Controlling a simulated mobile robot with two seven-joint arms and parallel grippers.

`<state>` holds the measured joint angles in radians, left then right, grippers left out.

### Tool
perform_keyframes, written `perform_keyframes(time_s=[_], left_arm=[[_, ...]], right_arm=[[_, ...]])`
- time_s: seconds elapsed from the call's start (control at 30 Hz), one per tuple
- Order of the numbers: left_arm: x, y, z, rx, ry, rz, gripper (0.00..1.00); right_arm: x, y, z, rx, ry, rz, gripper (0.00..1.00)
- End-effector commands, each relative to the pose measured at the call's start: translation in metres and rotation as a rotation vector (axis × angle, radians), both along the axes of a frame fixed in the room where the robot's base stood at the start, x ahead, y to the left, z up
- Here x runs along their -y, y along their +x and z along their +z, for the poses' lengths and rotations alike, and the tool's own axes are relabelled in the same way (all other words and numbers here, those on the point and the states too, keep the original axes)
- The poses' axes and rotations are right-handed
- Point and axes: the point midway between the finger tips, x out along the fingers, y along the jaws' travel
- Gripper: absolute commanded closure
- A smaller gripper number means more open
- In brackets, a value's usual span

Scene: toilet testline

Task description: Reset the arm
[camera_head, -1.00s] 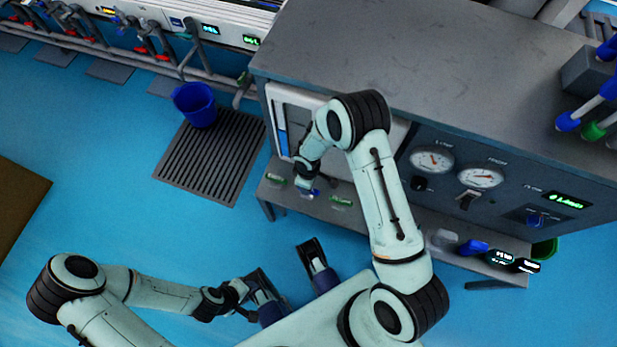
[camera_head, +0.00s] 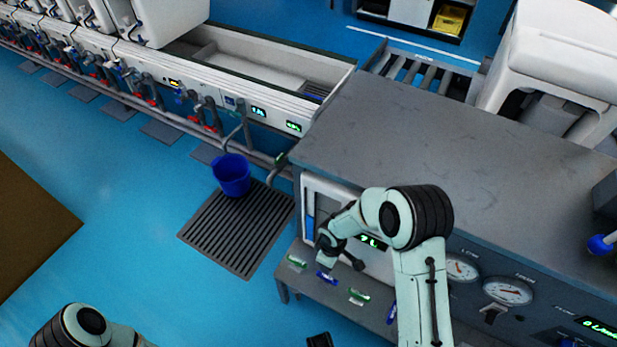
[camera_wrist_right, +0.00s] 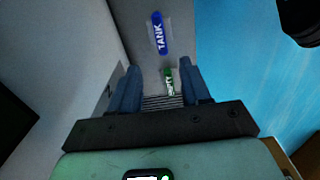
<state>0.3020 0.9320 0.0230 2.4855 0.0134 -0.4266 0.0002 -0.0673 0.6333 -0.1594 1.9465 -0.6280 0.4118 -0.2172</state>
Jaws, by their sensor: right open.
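My right arm comes in from the lower right in the head view. Its gripper (camera_head: 338,256) hangs above the narrow shelf at the front of the grey test bench. In the right wrist view, this gripper's two blue-grey fingers (camera_wrist_right: 162,84) are apart, with nothing held between them. Beyond the fingers lie a green label (camera_wrist_right: 168,80) and a blue label reading TANK (camera_wrist_right: 157,34), both apart from the gripper.
The test bench (camera_head: 430,130) with dials fills the right side. The shelf (camera_head: 340,308) carries several small labels. A blue bucket (camera_head: 231,176) stands on a grey floor grate (camera_head: 238,240). A long white tank line (camera_head: 260,75) runs behind.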

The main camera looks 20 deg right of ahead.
Motion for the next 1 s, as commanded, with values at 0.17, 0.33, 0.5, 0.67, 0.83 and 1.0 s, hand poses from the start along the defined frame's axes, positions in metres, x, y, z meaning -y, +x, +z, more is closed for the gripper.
perform_keyframes(time_s=[0.17,0.33,0.5,0.67,0.83,1.0], left_arm=[[0.000,0.000,0.000,0.000,0.000,0.000,0.57],[0.000,0.000,0.000,0.000,0.000,0.000,0.57],[0.000,0.000,0.000,0.000,0.000,0.000,0.57],[0.000,0.000,0.000,0.000,0.000,0.000,0.57],[0.000,-0.001,0.027,-0.006,-0.003,-0.003,0.57],[0.000,0.001,0.066,-0.020,-0.005,-0.008,0.57]], right_arm=[[-0.001,-0.001,-0.001,-0.002,0.004,-0.004,0.53],[-0.019,-0.038,-0.031,-0.050,0.099,-0.127,0.53],[-0.056,-0.121,-0.076,-0.141,0.259,-0.495,0.53],[-0.074,-0.191,-0.094,-0.202,0.289,-0.871,0.53],[-0.075,-0.219,-0.069,-0.213,0.261,-1.049,0.53],[-0.075,-0.218,-0.030,-0.229,0.255,-1.041,0.53]])
